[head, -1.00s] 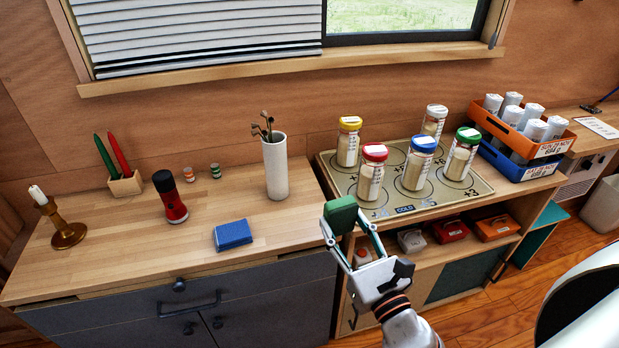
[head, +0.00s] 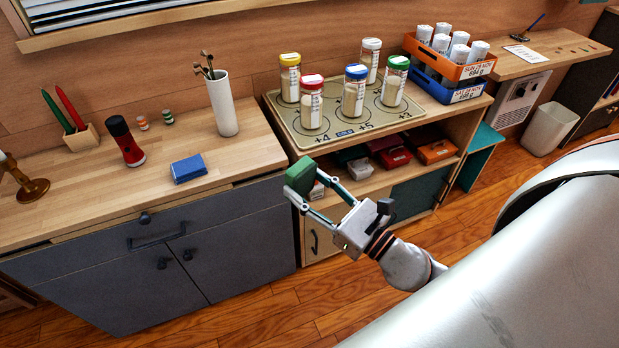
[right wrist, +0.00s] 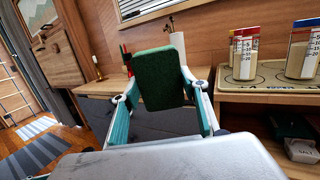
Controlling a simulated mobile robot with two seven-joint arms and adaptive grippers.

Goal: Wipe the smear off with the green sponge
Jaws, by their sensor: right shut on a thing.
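My right gripper (head: 306,197) is shut on the green sponge (head: 300,175). It holds the sponge in the air in front of the counters, near where the wooden counter meets the shelf unit. In the right wrist view the sponge (right wrist: 161,79) stands upright between the two fingers. A blue sponge (head: 188,168) lies on the wooden counter (head: 240,160), to the left of my gripper. I cannot make out a smear in either view. My left gripper is not in view.
A mat (head: 290,122) on the shelf unit bears several capped jars. A white vase (head: 223,104), a red and black flashlight (head: 127,142) and a candlestick (head: 28,187) stand on the counter. An orange crate (head: 480,70) is at the back right. The floor in front is clear.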

